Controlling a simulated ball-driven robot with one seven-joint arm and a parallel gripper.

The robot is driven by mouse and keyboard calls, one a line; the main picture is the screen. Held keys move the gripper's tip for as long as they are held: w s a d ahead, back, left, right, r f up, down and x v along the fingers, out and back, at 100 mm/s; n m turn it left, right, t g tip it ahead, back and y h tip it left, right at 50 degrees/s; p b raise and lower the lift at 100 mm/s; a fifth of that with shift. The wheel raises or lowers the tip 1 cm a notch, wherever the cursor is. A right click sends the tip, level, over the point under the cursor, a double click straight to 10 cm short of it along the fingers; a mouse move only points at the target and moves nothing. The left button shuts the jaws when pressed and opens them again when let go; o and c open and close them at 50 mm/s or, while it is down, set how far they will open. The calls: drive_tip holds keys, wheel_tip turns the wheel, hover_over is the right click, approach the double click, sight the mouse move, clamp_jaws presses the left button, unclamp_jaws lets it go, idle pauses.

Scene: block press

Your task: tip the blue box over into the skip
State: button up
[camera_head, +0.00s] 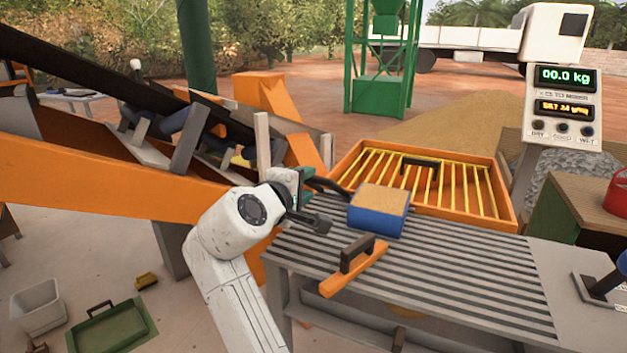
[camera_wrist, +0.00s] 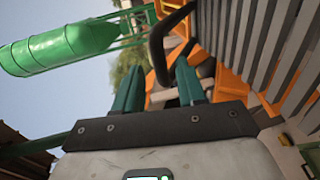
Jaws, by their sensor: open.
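The blue box (camera_head: 376,223) stands upright on the slatted grey table, full of sand-coloured material up to its rim. I cannot tell whether a finger touches the box. In the wrist view my gripper (camera_wrist: 158,80) shows two spread green fingers, and the box is not clearly visible. No container is marked as the skip; an orange bin (camera_head: 508,213) with yellow bars across its top lies just behind the table.
An orange-bladed tool with a dark handle (camera_head: 356,256) lies on the slatted table (camera_head: 450,270) in front of the box. A display (camera_head: 565,100) reading 00.0 kg stands at right. An orange conveyor (camera_head: 100,185) rises at left. The slats right of the box are clear.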

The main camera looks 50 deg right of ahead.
sight(311, 180)
drive_tip(key=shift+x, duration=2.25)
clamp_jaws()
